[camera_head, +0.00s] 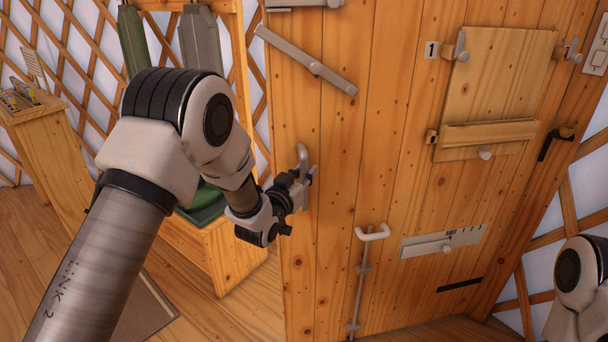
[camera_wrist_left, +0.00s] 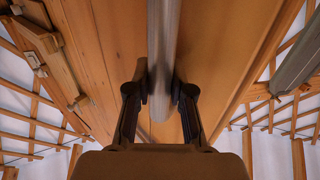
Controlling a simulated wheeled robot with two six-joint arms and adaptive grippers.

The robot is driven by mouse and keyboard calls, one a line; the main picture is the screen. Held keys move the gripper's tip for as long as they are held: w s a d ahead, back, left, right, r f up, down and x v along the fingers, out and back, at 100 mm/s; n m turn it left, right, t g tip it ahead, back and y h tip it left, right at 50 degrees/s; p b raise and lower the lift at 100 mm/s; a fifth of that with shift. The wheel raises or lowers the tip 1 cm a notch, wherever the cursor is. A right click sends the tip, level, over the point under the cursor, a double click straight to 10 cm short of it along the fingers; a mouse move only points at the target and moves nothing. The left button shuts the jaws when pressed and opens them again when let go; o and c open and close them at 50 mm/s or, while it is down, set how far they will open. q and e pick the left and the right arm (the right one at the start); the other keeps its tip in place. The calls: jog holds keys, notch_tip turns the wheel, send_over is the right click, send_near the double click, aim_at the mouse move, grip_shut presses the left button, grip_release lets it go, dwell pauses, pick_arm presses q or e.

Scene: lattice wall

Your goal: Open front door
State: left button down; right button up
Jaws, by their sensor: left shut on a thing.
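The front door (camera_head: 350,150) is made of upright wooden planks and fills the middle and right of the head view. A grey metal handle (camera_head: 302,154) sits near its left edge; it shows as an upright round bar (camera_wrist_left: 163,40) in the left wrist view. My left gripper (camera_head: 304,178) is shut on this handle, with one finger on each side of the bar. The head view does not clearly show whether the door is ajar. My right gripper is out of view; only part of my right arm shows at the lower right.
The door carries a grey slanted bar (camera_head: 305,62), a floor bolt with a white handle (camera_head: 372,233), a small hatch (camera_head: 490,85) and a mail slot plate (camera_head: 443,242). A wooden stand with green and grey canisters (camera_head: 200,42) is left of the door. Wooden floor (camera_head: 45,240) shows at left.

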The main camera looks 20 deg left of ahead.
pick_arm(q)
jog(key=shift+w+a, duration=0.1)
jog(key=c, duration=1)
grip_release()
jog(key=shift+r, duration=0.1)
jog(key=s, duration=0.4)
jog(key=s+a, duration=0.1)
jog(key=s, duration=0.3)
jog(key=s+a, duration=0.1)
jog(key=s, duration=0.3)
